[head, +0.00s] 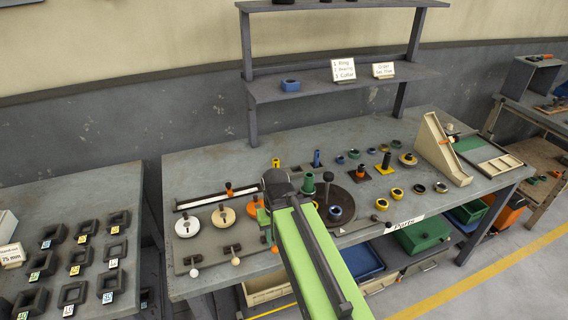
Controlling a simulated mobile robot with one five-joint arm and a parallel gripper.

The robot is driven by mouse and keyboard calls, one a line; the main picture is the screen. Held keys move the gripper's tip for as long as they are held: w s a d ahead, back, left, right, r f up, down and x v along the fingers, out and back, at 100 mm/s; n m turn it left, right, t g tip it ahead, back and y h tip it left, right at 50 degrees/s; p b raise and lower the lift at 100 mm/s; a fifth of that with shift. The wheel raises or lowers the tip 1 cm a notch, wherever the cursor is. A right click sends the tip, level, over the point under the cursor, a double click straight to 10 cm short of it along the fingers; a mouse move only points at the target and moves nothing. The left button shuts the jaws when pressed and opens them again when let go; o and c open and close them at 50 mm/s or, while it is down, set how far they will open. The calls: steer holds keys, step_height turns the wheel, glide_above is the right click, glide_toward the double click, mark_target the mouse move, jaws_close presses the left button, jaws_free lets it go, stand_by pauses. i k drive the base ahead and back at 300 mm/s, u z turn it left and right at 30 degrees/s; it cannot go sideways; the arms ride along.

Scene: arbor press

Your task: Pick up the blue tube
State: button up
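A small blue tube (317,158) stands upright on the grey workbench (225,165), toward the back and near its middle. My green arm reaches up from the bottom of the view, and its dark wrist is in front of and left of the tube. My gripper (265,220) is below the wrist, partly hidden by the arm, apart from the tube. Its fingers are too small and covered to tell open from shut. A blue ring (335,212) lies on the dark round plate (345,192) right of my arm.
A yellow post (276,163) stands left of the tube, and a green cylinder (309,183) is in front of it. Several rings lie to the right, before a beige wedge-shaped stand (440,150). A shelf (330,80) with a blue block (290,85) overhangs the back.

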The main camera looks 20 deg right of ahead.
mark_target(317, 151)
steer(key=u, duration=0.6)
steer(key=k, duration=0.15)
steer(key=u, duration=2.9)
steer(key=k, duration=2)
steer(key=z, duration=1.6)
steer(key=i, duration=0.95)
steer(key=u, duration=0.05)
